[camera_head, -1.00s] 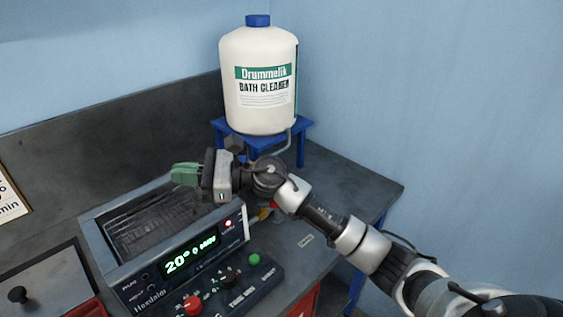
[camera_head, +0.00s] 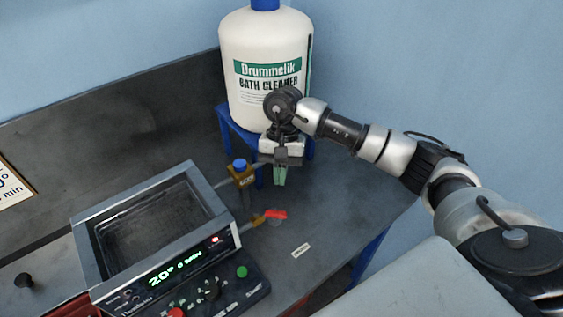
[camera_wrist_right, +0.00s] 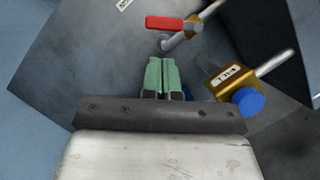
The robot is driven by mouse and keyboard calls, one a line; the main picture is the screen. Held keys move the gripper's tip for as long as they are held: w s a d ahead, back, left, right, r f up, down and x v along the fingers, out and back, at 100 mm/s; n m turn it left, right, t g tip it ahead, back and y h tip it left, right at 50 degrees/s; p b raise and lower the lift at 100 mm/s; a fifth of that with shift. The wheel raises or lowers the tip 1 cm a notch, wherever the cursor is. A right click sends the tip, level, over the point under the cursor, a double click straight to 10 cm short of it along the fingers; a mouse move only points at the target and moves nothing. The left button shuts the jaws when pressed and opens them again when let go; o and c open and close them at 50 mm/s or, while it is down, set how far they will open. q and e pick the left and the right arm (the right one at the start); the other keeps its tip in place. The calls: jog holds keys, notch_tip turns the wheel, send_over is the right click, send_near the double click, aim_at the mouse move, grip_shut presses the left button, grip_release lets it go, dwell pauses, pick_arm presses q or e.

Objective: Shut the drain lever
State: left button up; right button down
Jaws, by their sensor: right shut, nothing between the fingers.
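The drain lever (camera_head: 272,214) is a red handle on a brass valve at the right side of the bath (camera_head: 88,236), low over the bench. In the right wrist view the red lever (camera_wrist_right: 168,23) lies across the picture, beyond the fingertips, roughly crosswise to its silver pipe. My right gripper (camera_head: 279,183) points down above the bench, behind the lever and apart from it. Its green fingers (camera_wrist_right: 158,66) are together with nothing between them. My left gripper is not in view.
A brass fill valve with a blue knob (camera_head: 240,165) stands close left of my right gripper. A large white cleaner bottle (camera_head: 266,75) sits on a blue stand (camera_head: 226,122) behind. A small label (camera_head: 300,250) lies on the bench, with clear bench around it.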

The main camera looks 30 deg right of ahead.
aim_at(270, 214)
jog(key=p+x, duration=0.2)
jog(key=x, duration=0.4)
jog(key=shift+f, duration=0.25)
jog(key=shift+d, duration=0.15)
jog(key=shift+s+m+b, duration=0.15)
jog(key=shift+m+b, duration=0.15)
jog(key=shift+m, duration=0.1)
